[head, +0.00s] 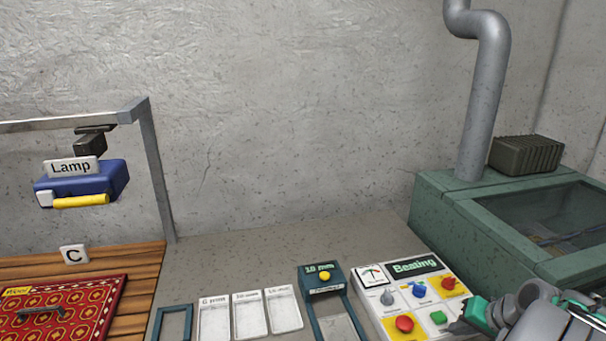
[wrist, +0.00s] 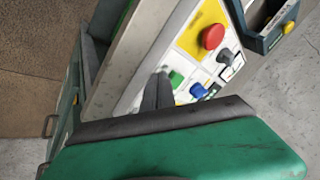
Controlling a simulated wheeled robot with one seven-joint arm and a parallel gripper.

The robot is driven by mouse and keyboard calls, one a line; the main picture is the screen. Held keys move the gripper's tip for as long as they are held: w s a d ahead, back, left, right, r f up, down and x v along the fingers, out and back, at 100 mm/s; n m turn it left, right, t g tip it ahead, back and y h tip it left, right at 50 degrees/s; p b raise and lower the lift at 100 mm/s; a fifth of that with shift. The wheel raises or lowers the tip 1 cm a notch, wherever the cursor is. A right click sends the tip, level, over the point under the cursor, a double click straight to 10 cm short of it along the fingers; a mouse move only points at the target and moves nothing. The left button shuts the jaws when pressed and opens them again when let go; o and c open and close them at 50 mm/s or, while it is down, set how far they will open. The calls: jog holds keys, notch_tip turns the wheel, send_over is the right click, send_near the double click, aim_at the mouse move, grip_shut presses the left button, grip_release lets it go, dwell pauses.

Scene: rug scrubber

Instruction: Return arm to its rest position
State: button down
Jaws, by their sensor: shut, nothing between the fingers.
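My gripper (head: 462,327) shows at the lower right of the head view, with green parts and dark fingers. It is shut and empty. It is over the lower right part of the Beating control panel (head: 371,317), close to the green button (head: 438,317). In the wrist view the dark fingertips (wrist: 158,92) lie beside the green button (wrist: 176,80); I cannot tell whether they touch it. The red button (wrist: 213,37) is a little farther off. My arm runs off the lower right edge of the head view.
A green tank (head: 440,222) with a grey pipe (head: 486,95) stands right. Left of the panel are a 10 mm unit (head: 320,270) and white trays (head: 250,316). A patterned red rug (head: 88,325) lies on wooden boards, a blue lamp (head: 105,182) above it. Space above the counter is clear.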

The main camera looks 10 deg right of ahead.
jog(key=s+a+f+m+g, duration=0.1)
jog(key=s+a+f+g, duration=0.35)
jog(key=s+a, duration=0.6)
jog(key=w+a+r+n, duration=0.2)
jog(key=a+r+n, duration=0.1)
jog(key=a, duration=0.4)
jog(key=w+a+r+n+t, duration=0.1)
jog(key=w+a+r+n, duration=0.1)
jog(key=a, duration=0.5)
jog(key=w+a+r+n+h, duration=0.1)
jog(key=w+a+r+n, duration=0.1)
jog(key=a+r+n, duration=0.2)
jog(key=a, duration=0.3)
jog(key=shift+w+r, duration=0.25)
jog(key=shift+r, duration=0.15)
jog(key=shift+t, duration=0.25)
